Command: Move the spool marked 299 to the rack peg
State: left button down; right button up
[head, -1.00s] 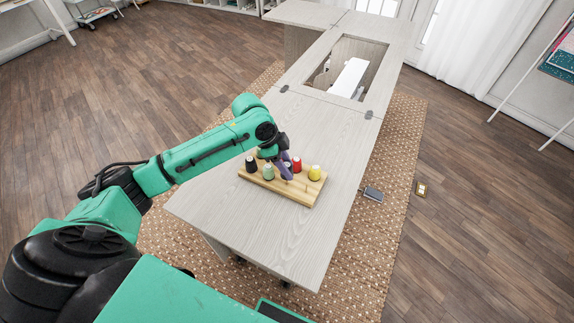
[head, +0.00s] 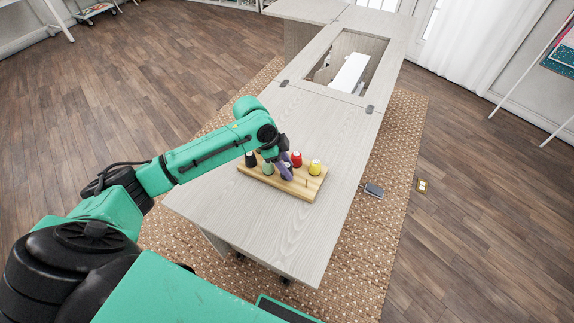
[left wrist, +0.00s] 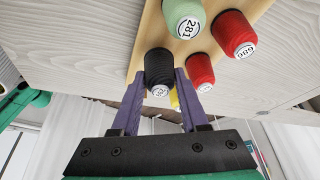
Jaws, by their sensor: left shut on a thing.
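The wooden spool rack (head: 289,190) lies on the cabinet top. My left gripper (head: 286,172) is over the middle of the rack, its purple fingers pointing down. In the left wrist view my left gripper (left wrist: 163,78) is shut on a dark spool (left wrist: 158,66), one finger on each side. Its white label is small and only partly legible, so I cannot read 299 for sure. I cannot tell whether this spool is seated on a peg or raised. My right gripper is not in view.
A black spool (head: 250,159), red spool (head: 296,158) and yellow spool (head: 315,167) stand on the rack. The left wrist view shows a green spool marked 281 (left wrist: 184,18) and a red one marked 686 (left wrist: 232,32), close by. The cabinet opening (head: 325,73) is farther back.

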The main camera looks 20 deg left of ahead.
pick_arm(q)
jog(key=shift+c, duration=1.7)
grip_release()
jog(key=v, duration=1.4)
jog(key=shift+a+r+b, duration=0.15)
jog(key=shift+r+b, duration=0.15)
jog(key=shift+s+f, duration=0.15)
jog(key=shift+s, duration=0.05)
